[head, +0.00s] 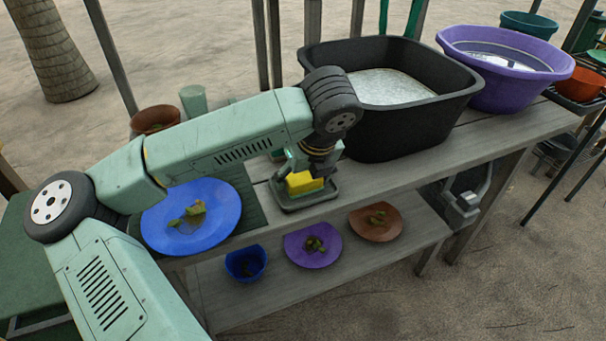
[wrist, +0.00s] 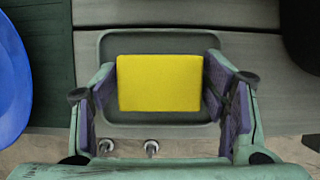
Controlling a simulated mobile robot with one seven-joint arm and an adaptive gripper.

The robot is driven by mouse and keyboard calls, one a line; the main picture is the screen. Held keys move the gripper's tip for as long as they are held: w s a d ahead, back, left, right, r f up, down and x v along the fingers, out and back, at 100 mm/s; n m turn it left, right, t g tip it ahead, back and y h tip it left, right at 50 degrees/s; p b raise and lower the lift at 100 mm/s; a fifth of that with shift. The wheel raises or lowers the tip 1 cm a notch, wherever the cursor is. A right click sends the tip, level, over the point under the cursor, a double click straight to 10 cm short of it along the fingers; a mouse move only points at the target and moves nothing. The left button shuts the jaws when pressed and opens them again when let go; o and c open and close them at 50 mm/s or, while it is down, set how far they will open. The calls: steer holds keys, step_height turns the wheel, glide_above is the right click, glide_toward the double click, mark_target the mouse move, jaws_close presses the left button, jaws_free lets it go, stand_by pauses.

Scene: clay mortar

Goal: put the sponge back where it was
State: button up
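The yellow sponge (head: 304,183) is over the small grey tray (head: 308,201) on the tabletop. In the wrist view the sponge (wrist: 160,83) lies inside the outline of the tray (wrist: 112,45). My gripper (head: 302,176) points down at the sponge. In the wrist view its fingers (wrist: 157,95) stand one on each side of the sponge. A gap shows on the left side; the right finger is very close to the sponge, and I cannot tell if it touches. The sponge's underside is hidden.
A blue plate (head: 228,222) with scraps lies left of the tray. A black basin (head: 410,135) and a purple basin (head: 515,91) stand to the right. The lower shelf holds a blue bowl (head: 237,268), a purple plate (head: 299,250) and a brown plate (head: 382,232).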

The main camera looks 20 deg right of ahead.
steer(key=shift+r, duration=0.1)
steer(key=shift+r+p, duration=0.25)
steer(key=shift+p, duration=0.15)
steer(key=b+v, duration=0.1)
steer(key=v, duration=1)
steer(key=shift+s+r, duration=0.2)
steer(key=shift+r, duration=0.1)
